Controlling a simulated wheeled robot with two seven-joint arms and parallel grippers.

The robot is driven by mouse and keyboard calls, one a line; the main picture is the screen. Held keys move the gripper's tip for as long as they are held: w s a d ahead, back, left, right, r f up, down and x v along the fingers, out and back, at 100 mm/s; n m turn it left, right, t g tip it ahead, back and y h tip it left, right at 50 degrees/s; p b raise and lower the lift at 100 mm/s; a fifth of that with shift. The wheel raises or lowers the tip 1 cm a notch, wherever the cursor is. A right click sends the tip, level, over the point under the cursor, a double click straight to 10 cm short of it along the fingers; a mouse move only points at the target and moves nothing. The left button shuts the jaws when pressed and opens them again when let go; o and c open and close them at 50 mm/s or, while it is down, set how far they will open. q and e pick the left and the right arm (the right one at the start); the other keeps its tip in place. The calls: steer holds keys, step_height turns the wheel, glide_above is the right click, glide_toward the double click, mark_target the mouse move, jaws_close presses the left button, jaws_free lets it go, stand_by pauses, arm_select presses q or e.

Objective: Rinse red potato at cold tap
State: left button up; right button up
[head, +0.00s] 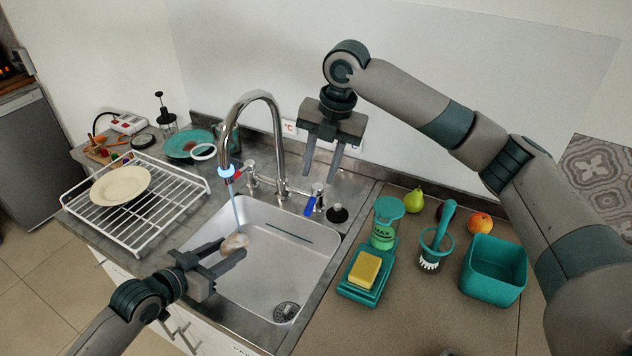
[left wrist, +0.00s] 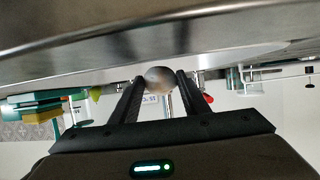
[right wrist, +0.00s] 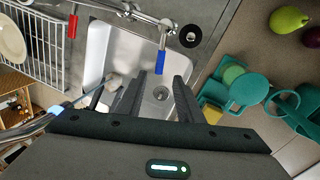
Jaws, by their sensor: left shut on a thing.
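My left gripper (head: 232,249) is shut on the brownish-pink potato (head: 234,242), holding it over the sink basin (head: 275,262). The potato also shows between the fingers in the left wrist view (left wrist: 159,77). A thin bluish stream (head: 236,210) runs from the lit spout (head: 227,171) of the chrome tap (head: 279,140) down to the potato. The blue handle (head: 311,205) is at the tap's right; it also shows in the right wrist view (right wrist: 160,61). The red handle (right wrist: 72,25) is at the other side. My right gripper (head: 322,172) is open and empty, above and behind the blue handle, apart from it.
A white rack (head: 140,225) with a plate (head: 120,185) stands left of the sink. On the right counter are a sponge (head: 365,269) on a teal tray, a soap dispenser (head: 385,225), a brush (head: 437,240), a teal bin (head: 493,270) and fruit, including a pear (head: 414,199).

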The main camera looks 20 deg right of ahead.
steer(key=shift+s+d+r, duration=0.1)
steer(key=shift+d+r, duration=0.05)
steer(key=shift+r, duration=0.75)
jaws_close()
steer(key=s+d+f+m+t, duration=0.1)
steer(key=s+m, duration=0.3)
steer(key=m, duration=1.3)
steer(key=s+d+f+m+t, duration=0.1)
steer(key=s+d+m+t, duration=0.3)
steer(key=m, duration=1.3)
steer(key=shift+s+d+m+y, duration=0.15)
steer(key=shift+s+m+y, duration=0.1)
steer(key=shift+m+y, duration=0.05)
